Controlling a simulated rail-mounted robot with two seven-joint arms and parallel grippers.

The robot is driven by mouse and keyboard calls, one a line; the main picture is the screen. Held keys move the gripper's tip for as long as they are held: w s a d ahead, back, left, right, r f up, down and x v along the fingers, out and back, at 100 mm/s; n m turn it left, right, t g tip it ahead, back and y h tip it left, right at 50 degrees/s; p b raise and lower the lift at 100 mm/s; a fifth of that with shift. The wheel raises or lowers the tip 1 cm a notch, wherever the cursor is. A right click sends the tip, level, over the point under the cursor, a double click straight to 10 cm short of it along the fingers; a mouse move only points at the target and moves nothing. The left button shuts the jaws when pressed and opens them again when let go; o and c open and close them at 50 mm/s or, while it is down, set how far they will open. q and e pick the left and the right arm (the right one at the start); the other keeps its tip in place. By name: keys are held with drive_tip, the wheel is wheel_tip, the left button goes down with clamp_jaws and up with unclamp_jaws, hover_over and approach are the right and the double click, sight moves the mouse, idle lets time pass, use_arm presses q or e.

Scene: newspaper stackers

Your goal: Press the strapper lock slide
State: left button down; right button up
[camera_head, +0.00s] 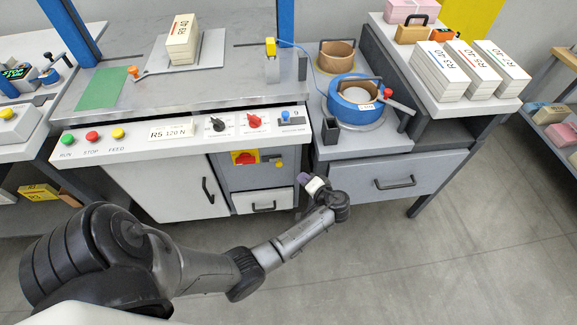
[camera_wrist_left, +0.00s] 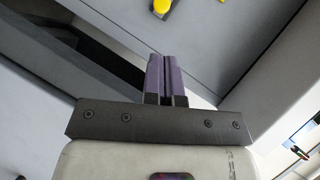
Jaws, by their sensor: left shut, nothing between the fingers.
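The strapper is the grey bench machine with a white control panel (camera_head: 180,132). No part is clearly marked as the lock slide. A small yellow piece (camera_head: 279,164) sits on its grey lower front, right of a red switch on a yellow plate (camera_head: 245,157). A yellow piece (camera_wrist_left: 162,6) also shows at the top edge of the left wrist view, beyond the fingertips and apart from them. My left gripper (camera_head: 304,177) is in front of the lower front, right of the white drawer. Its purple fingers (camera_wrist_left: 167,60) are shut and empty. My right gripper is out of view.
The panel has green, red and yellow buttons, two knobs and a blue control (camera_head: 285,116). A white drawer (camera_head: 263,201) and cabinet door (camera_head: 170,186) are below. The right-hand side table (camera_head: 400,166) has a handled drawer. The floor in front is clear.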

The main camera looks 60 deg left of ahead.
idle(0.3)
use_arm(q)
drive_tip(key=b, duration=0.4)
approach(280, 160)
drive_tip(key=x, duration=0.4)
drive_tip(key=shift+a+f, duration=0.25)
drive_tip(key=shift+a, duration=0.35)
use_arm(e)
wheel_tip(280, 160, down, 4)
